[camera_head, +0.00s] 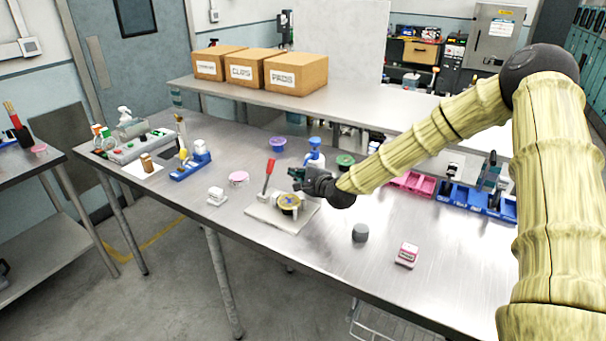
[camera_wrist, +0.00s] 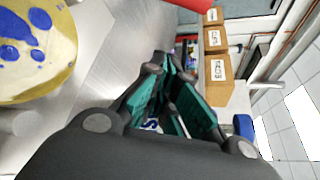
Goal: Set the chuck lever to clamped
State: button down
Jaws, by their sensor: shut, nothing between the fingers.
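The chuck lever (camera_head: 268,174) has a red grip and a pale stem. It stands up, tilted slightly right, at the back left of a pale base plate (camera_head: 262,216). A round yellow chuck (camera_head: 289,201) with blue patches sits on that plate; in the wrist view the chuck (camera_wrist: 30,50) fills the upper left corner. My gripper (camera_head: 296,176) is dark with teal pads, above and behind the chuck and to the right of the lever, apart from it. It is shut and empty; its fingers (camera_wrist: 172,90) also show in the wrist view.
A pink dish (camera_head: 239,177) and a white block (camera_head: 216,196) lie left of the plate. A grey cylinder (camera_head: 360,232) and a small box (camera_head: 406,255) lie to the right. A raised shelf (camera_head: 330,106) runs behind.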

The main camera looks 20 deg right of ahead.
aim_at(268, 176)
jog(key=p+x, duration=0.1)
jog(key=x, duration=0.2)
jog(key=shift+w+a, duration=0.15)
jog(key=shift+w, duration=0.2)
jog(key=shift+a+r+p, duration=0.15)
jog(key=shift+a+p, duration=0.15)
jog(key=shift+s+a+r+p, duration=0.3)
jog(key=shift+a+r+p, duration=0.1)
jog(key=shift+a, duration=0.2)
jog(key=shift+s+a+r+p, duration=0.3)
jog(key=shift+a+p, duration=0.05)
jog(key=shift+a, duration=0.3)
jog(key=shift+a, duration=0.2)
jog(key=shift+s+b, duration=0.1)
jog(key=shift+b, duration=0.4)
